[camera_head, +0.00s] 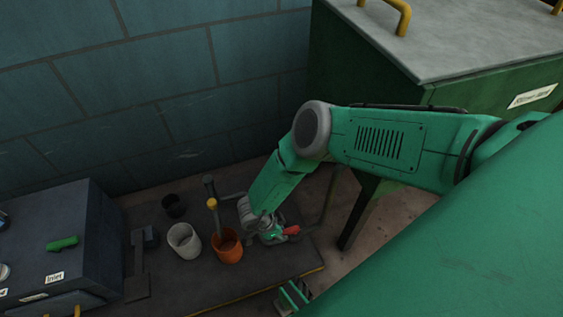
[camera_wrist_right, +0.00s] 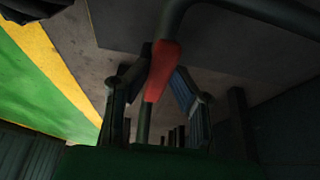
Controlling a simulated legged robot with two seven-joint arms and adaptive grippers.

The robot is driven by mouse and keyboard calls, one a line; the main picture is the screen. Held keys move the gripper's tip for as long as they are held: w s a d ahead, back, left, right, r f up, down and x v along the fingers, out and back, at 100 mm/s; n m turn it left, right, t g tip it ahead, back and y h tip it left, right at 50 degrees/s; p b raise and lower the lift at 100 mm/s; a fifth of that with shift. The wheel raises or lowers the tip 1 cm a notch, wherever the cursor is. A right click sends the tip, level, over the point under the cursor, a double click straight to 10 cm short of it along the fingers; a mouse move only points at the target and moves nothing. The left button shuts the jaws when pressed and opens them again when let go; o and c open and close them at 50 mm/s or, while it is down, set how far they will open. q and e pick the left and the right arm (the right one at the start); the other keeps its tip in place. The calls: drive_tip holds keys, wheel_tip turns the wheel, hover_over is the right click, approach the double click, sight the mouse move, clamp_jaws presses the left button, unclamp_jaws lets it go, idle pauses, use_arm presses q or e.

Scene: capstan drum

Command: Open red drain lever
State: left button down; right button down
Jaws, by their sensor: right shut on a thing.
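The red drain lever (camera_head: 291,230) shows as a small red grip on the low dark platform, just right of my right gripper (camera_head: 270,232). In the right wrist view the red lever (camera_wrist_right: 160,70) stands between the two fingers of my right gripper (camera_wrist_right: 158,88), which is shut on it. A dark pipe curves above the lever in that view. My right arm reaches down from the right and hides part of the fitting behind the lever.
An orange pot (camera_head: 228,248), a white pot (camera_head: 184,241) and a black cup (camera_head: 173,205) stand on the platform (camera_head: 270,271) left of my gripper. A blue box (camera_head: 55,245) with a green handle is at far left. A green cabinet (camera_head: 345,75) stands behind my arm.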

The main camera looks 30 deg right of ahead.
drive_tip(key=shift+w+a, duration=0.1)
drive_tip(key=shift+w, duration=0.05)
drive_tip(key=c, duration=1.4)
unclamp_jaws()
drive_tip(key=shift+r, duration=0.1)
drive_tip(key=v, duration=1.1)
drive_tip(key=shift+r, duration=0.35)
drive_tip(key=shift+a, duration=0.15)
